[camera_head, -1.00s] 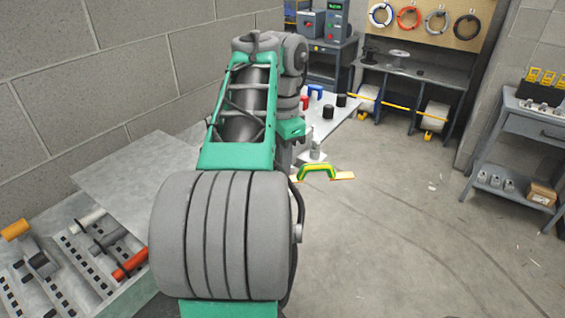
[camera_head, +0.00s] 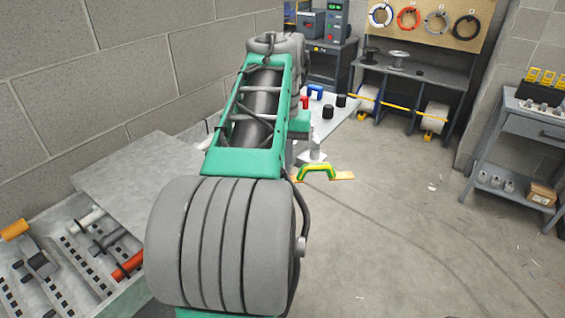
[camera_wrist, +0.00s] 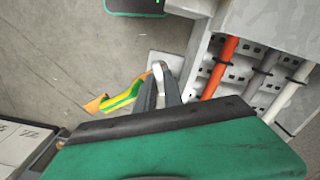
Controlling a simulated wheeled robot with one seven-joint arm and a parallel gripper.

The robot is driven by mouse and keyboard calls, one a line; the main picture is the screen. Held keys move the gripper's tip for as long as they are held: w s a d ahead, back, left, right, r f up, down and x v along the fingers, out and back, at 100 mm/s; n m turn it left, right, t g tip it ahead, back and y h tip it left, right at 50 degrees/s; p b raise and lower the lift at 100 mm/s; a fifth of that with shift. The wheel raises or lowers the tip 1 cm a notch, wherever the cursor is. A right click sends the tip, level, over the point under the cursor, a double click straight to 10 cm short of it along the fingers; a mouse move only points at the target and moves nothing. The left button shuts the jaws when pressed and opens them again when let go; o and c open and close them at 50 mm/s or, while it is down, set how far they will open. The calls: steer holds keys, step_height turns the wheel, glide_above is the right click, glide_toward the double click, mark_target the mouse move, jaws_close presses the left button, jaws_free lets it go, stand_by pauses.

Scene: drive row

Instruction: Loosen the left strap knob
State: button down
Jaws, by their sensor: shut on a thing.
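In the wrist view my gripper (camera_wrist: 161,82) reaches up the picture with its two grey fingers close together. It is shut on a small pale knob (camera_wrist: 158,70) at the strap's near end, mostly covered by the fingers. The green-and-yellow strap (camera_wrist: 122,97) runs off to the left of the fingers and ends in a copper-coloured lug (camera_wrist: 95,104). The strap also shows in the head view (camera_head: 318,170), arched, with its left end near my arm. My gripper is hidden behind my arm there. Whether the knob has turned cannot be told.
A cabinet with orange (camera_wrist: 220,68), grey and white cables lies right of my gripper in the wrist view. In the head view, a grey post (camera_head: 316,152) stands behind the strap, and a pale table (camera_head: 328,120) lies beyond.

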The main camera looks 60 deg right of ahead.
steer(key=n, duration=0.4)
steer(key=shift+n, duration=0.4)
stand_by(0.4)
steer(key=c, duration=1.5)
jaws_free()
steer(key=shift+o, duration=0.2)
steer(key=shift+r+p, duration=0.9)
steer(key=shift+r, duration=3)
